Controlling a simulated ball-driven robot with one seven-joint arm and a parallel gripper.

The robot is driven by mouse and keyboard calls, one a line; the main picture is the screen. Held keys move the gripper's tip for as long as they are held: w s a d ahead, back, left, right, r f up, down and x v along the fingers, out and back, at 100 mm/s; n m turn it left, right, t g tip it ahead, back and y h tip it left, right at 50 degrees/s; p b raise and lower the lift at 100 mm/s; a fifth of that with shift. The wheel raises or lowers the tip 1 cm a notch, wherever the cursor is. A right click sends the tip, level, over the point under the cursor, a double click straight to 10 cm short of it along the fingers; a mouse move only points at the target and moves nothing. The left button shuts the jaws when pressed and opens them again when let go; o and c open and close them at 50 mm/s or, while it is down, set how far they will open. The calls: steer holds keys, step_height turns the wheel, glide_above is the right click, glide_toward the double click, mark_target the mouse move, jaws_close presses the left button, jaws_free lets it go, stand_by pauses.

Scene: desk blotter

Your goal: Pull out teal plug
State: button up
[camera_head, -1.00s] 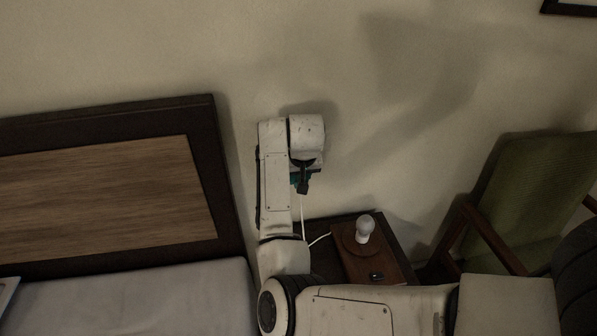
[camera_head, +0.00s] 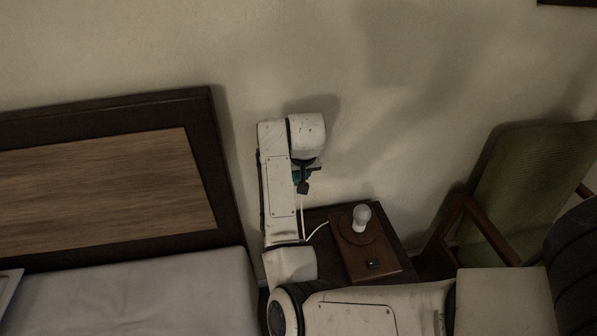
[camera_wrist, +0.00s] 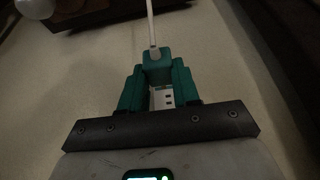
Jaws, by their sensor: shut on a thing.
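The teal plug (camera_wrist: 157,58) is between the teal fingers of my gripper (camera_wrist: 159,72) in the wrist view. The fingers are shut on its sides. A white cord (camera_wrist: 151,22) runs from the plug's end to the top of that view. A pale piece with small dark marks (camera_wrist: 164,98) shows between the fingers; I cannot tell what it is. In the head view my gripper (camera_head: 305,173) is in front of the wall, above the nightstand, and the cord (camera_head: 302,218) hangs below it. The plug is too small and shaded there to tell clearly. No socket is clearly visible.
A dark nightstand (camera_head: 336,211) bears a wooden-based lamp with a pale bulb (camera_head: 361,217). A bed with a dark headboard (camera_head: 120,102) is left. A green chair (camera_head: 525,185) is right. The wall (camera_head: 420,150) between nightstand and chair is bare.

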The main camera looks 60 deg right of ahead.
steer(key=shift+r+p, duration=2)
steer(key=shift+p, duration=0.2)
